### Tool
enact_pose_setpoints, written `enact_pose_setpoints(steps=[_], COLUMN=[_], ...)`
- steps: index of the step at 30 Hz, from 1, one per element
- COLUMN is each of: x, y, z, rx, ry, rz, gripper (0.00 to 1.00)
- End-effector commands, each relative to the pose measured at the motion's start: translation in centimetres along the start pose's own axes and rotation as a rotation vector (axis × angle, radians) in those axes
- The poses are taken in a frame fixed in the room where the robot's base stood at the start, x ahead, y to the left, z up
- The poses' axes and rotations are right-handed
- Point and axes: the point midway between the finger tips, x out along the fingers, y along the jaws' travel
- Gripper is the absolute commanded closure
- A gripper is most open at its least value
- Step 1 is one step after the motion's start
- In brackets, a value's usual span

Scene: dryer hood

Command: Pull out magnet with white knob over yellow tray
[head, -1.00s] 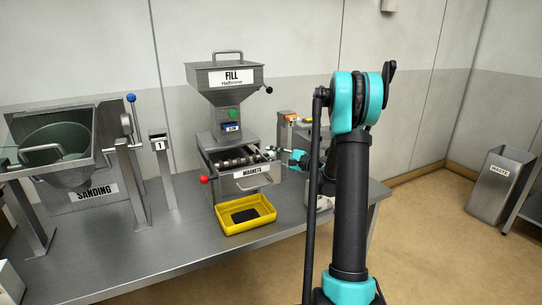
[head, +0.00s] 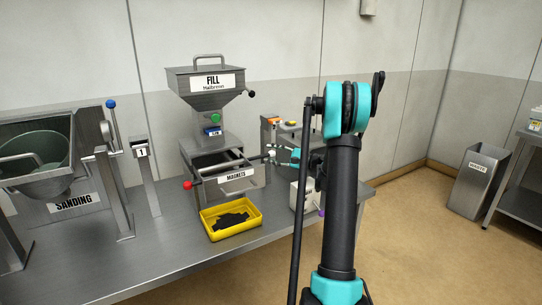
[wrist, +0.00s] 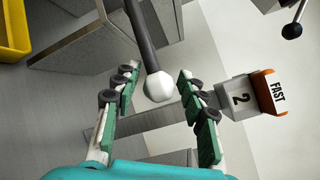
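The white knob (wrist: 158,87) ends a dark rod (wrist: 142,35) in the wrist view. My gripper (wrist: 160,88) is open, with one finger on each side of the knob and gaps visible. In the head view my gripper (head: 283,156) is at the right of the open drawer labelled MAGNETS (head: 236,175), partly hidden by my arm. The drawer's inside looks dark, with thin rails showing. The yellow tray (head: 208,229) stands on the table below the drawer and holds a dark heap (head: 232,220). Its corner also shows in the wrist view (wrist: 14,32).
The FILL hopper (head: 206,85) stands above the drawer. A red knob (head: 187,185) sticks out at the drawer's left. A post marked 2 with an orange FAST top (wrist: 275,92) is right of the fingers. A white container (head: 304,196) stands right of the drawer.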

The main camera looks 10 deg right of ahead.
Motion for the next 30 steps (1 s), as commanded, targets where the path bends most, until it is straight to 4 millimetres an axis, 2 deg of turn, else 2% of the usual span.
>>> enact_pose_setpoints(steps=[8,13,17,24,30], x=[0.0,-1.0,-3.2,-8.2,-11.0], y=[0.1,0.1,0.0,0.0,0.0], z=[0.0,-0.1,-0.1,-0.1,-0.1], rx=[-0.001,-0.002,-0.002,-0.001,-0.001], ry=[0.001,0.002,0.004,0.005,0.003], rz=[0.002,0.001,0.000,-0.001,0.000], gripper=[0.52,0.52,0.52,0.52,0.52])
